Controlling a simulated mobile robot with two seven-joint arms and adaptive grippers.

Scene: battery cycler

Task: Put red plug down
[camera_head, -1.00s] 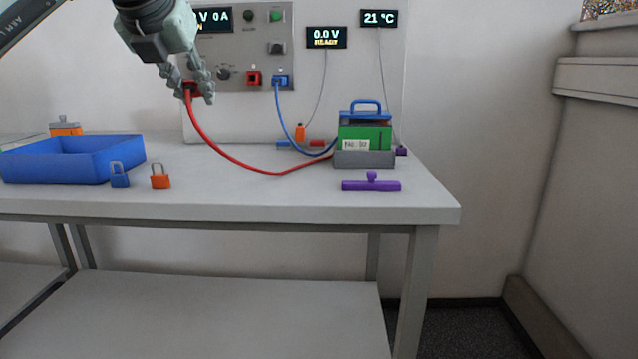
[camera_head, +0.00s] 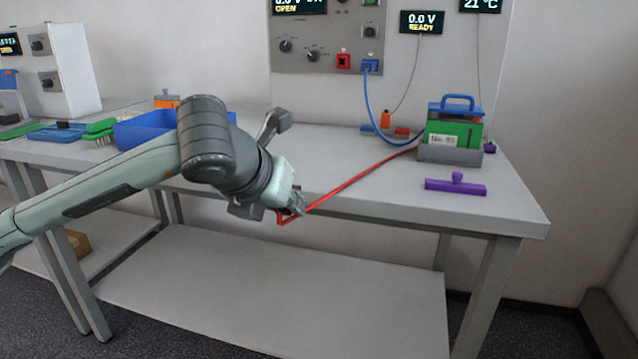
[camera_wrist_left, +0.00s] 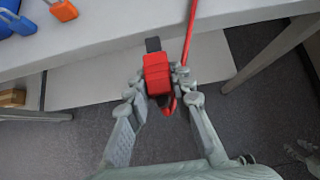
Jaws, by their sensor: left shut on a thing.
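The red plug (camera_wrist_left: 157,75) is between the fingers of my left gripper (camera_wrist_left: 163,98), which is shut on it. In the head view my left gripper (camera_head: 296,203) is at the table's front edge, and the red plug (camera_head: 284,217) shows partly beside the fingers. From the plug a red cable (camera_head: 350,181) runs taut up and right to the green battery block (camera_head: 455,133) in its grey holder. In the wrist view the plug is over the gap in front of the table edge, with floor and lower shelf beneath. My right gripper is not in view.
The table (camera_head: 370,185) is clear in its front middle. A purple bar with a knob (camera_head: 455,186) lies at the right. A blue cable (camera_head: 368,110) links the panel's blue socket to the battery. The red socket (camera_head: 343,62) is empty. A blue bin (camera_head: 145,132) is partly behind my arm.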

